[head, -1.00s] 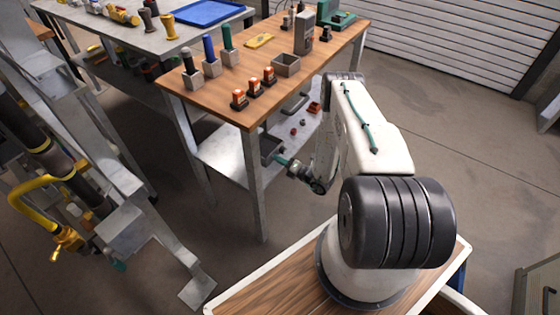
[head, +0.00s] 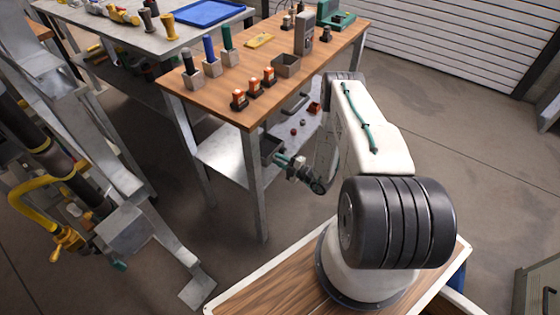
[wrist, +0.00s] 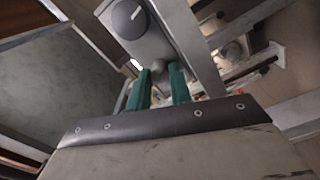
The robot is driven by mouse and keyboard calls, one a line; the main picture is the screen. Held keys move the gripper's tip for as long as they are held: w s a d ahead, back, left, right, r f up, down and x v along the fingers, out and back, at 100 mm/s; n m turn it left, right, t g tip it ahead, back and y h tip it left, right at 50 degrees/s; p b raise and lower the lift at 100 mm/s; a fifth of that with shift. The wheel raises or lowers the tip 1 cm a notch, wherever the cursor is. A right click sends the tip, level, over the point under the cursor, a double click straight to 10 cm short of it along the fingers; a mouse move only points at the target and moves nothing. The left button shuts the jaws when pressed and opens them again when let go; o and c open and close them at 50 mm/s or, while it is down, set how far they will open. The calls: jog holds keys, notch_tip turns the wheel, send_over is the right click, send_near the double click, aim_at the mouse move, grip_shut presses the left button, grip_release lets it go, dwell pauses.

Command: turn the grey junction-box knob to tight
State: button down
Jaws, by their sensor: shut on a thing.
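In the wrist view, a grey box (wrist: 150,40) with a large round grey dial (wrist: 128,18) is at the top centre. My gripper's green fingers (wrist: 159,80) reach up to the box's near edge. They are shut on a small grey round knob (wrist: 158,67), which is partly hidden between the fingertips. Its markings and its turn angle cannot be read. In the head view, my gripper (head: 280,160) is low, beside the wooden table's near leg.
A wooden table (head: 222,104) with several blocks and tools stands close behind my gripper, above a lower metal shelf (head: 220,150). A metal frame with pipes and a yellow valve (head: 65,240) stands at left. Bare floor (head: 440,100) lies to the right.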

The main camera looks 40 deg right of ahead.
jog(key=shift+m, duration=0.4)
jog(key=c, duration=1.3)
grip_release()
jog(key=shift+o, duration=0.2)
